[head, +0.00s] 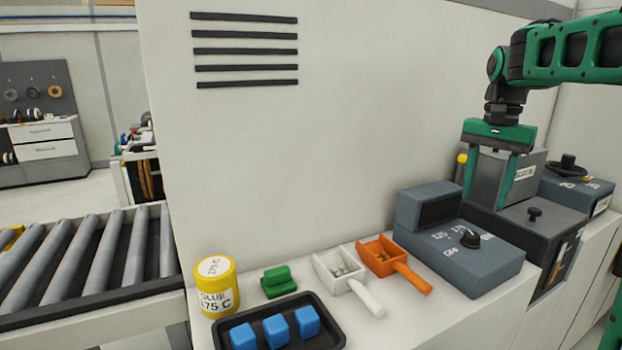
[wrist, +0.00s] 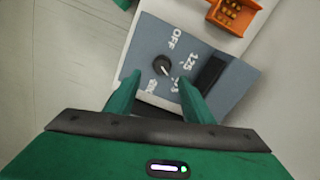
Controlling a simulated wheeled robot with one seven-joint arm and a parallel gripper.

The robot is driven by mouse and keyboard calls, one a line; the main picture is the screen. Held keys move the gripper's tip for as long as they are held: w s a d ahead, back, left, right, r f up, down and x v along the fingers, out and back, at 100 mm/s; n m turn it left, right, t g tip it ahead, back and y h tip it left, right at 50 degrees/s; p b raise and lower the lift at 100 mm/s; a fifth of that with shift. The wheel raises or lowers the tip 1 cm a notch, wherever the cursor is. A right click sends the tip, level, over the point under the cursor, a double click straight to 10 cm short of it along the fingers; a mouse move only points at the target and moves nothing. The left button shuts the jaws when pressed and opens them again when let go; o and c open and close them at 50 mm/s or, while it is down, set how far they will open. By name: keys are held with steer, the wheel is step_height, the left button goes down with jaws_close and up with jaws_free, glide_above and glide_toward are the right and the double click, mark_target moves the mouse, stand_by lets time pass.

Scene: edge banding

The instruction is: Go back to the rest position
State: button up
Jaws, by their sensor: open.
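My gripper (head: 490,172) is at the right of the head view, pointing down, with its green fingers apart and nothing between them. It hangs by the grey box unit at the right end of the counter. In the wrist view my gripper (wrist: 160,92) also shows open fingers, with the grey control box (wrist: 190,50) beyond them. The control box (head: 465,255) has a black knob (head: 470,237) and printed markings, "OFF" and "125" among them in the wrist view. The knob (wrist: 162,66) appears between the fingertips in that view, but the gripper is apart from it.
On the counter are a yellow glue jar (head: 216,287), a green block (head: 279,281), a black tray (head: 328,335) with blue blocks, a white scoop (head: 345,276) and an orange scoop (head: 392,265). A roller conveyor (head: 90,255) is at the left. A white wall panel (head: 300,150) stands behind.

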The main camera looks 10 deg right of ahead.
steer(key=s+a+f+n, duration=0.1)
steer(key=s+f+n, duration=0.1)
steer(key=s+f, duration=0.7)
steer(key=s+a+f+n, duration=0.2)
steer(key=s+f, duration=0.7)
steer(key=s, duration=1)
steer(key=shift+s, duration=0.1)
steer(key=c, duration=0.4)
